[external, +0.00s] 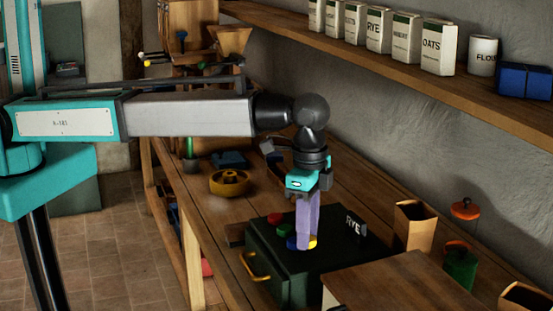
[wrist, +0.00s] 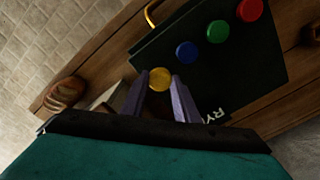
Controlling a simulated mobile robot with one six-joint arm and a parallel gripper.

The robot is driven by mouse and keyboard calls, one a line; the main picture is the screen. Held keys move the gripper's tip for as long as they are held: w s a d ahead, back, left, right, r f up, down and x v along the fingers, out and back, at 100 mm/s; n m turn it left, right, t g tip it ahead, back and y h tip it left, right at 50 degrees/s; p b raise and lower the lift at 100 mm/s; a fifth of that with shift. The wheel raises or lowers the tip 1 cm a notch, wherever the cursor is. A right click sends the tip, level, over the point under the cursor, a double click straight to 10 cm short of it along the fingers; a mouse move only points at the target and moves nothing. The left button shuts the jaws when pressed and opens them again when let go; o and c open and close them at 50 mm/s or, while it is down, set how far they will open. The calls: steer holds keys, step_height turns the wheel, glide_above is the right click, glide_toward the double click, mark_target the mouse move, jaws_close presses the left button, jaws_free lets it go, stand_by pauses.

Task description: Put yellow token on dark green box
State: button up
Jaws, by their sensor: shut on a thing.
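The dark green box (external: 262,237) with a brass handle stands on the wooden bench; its top also shows in the wrist view (wrist: 245,85). My gripper (external: 307,246) points straight down over the box top, its pale purple fingers shut on the yellow token (external: 313,241). The wrist view shows the yellow token (wrist: 160,79) between the two fingertips (wrist: 160,82). The token is at or just above the box top; I cannot tell whether it touches. Its edges are partly hidden by the fingers.
Blue (wrist: 187,51), green (wrist: 217,31) and red (wrist: 249,9) tokens lie in a row on the box top.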

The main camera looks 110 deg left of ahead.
steer(key=shift+f+b, duration=0.95)
steer(key=shift+f, duration=0.85)
steer(key=shift+f, duration=0.15)
steer(key=o, duration=1)
step_height(320, 180, up, 12)
steer(key=p, duration=0.5)
steer(key=shift+r+p, duration=0.2)
steer(key=shift+p, duration=0.15)
